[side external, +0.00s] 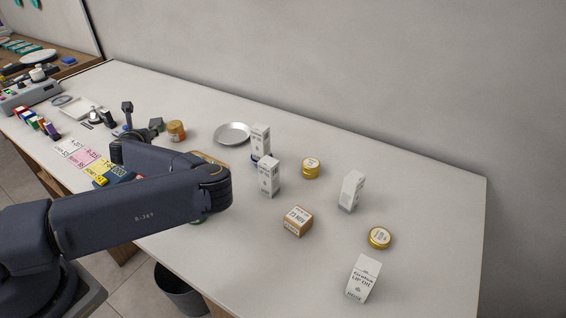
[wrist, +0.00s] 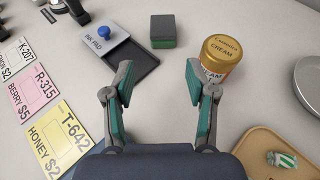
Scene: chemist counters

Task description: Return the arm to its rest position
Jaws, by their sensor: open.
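My gripper (wrist: 159,85) is open in the wrist view, its two green-lined fingers apart with only bare counter between them. It holds nothing. An amber cream jar (wrist: 214,62) with a gold lid stands just beyond the right finger; it also shows in the side view (side external: 176,131). In the side view my arm reaches over the front of the counter (side external: 420,200) toward the left, and my dark forearm hides part of the cards and the counter's front edge.
Price cards (wrist: 61,139) lie left. A tan tray (wrist: 262,140) is right. A metal dish (side external: 232,132), white boxes (side external: 352,191) and tins (side external: 379,237) stand farther right.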

